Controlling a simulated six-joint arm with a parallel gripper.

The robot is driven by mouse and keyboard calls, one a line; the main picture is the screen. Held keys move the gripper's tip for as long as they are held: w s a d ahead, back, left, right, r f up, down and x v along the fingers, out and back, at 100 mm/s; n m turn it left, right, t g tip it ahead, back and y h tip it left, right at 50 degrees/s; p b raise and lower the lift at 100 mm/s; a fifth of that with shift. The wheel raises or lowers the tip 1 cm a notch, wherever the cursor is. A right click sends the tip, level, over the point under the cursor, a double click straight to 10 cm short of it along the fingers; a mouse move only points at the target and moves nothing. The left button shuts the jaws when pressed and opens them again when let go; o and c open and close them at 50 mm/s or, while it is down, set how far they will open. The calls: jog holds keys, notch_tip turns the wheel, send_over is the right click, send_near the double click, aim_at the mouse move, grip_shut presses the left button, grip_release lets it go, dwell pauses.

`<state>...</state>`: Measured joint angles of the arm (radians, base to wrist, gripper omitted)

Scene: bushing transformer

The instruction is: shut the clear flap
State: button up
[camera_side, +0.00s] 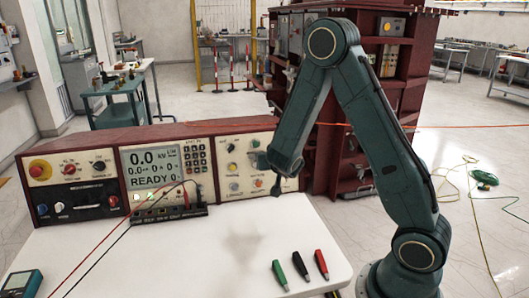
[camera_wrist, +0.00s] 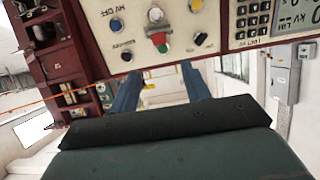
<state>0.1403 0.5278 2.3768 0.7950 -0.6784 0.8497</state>
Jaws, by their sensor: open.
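I cannot make out the clear flap for certain in either view; it may be too see-through or hidden. The control console (camera_side: 150,140) stands along the back of the white table. Its right-hand panel, with a red and a green button (camera_wrist: 160,42) and several knobs, shows turned over at the top of the wrist view. My gripper (camera_side: 265,168) is in front of this panel in the side view and hides part of it. In the wrist view its two blue fingers (camera_wrist: 162,88) stand apart with nothing seen between them. I cannot tell whether it touches the panel.
Green, black and red probes (camera_side: 300,265) lie on the table's front right. A black terminal strip (camera_side: 168,213) with red and black leads sits before the console. A teal meter (camera_side: 22,284) is at the front left. The table (camera_side: 225,250) is bare in the middle.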

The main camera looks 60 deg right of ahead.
jog(key=x, duration=1.2)
jog(key=shift+d, duration=0.15)
jog(key=shift+w+f, duration=0.1)
jog(key=shift+f, duration=0.05)
jog(key=c, duration=1)
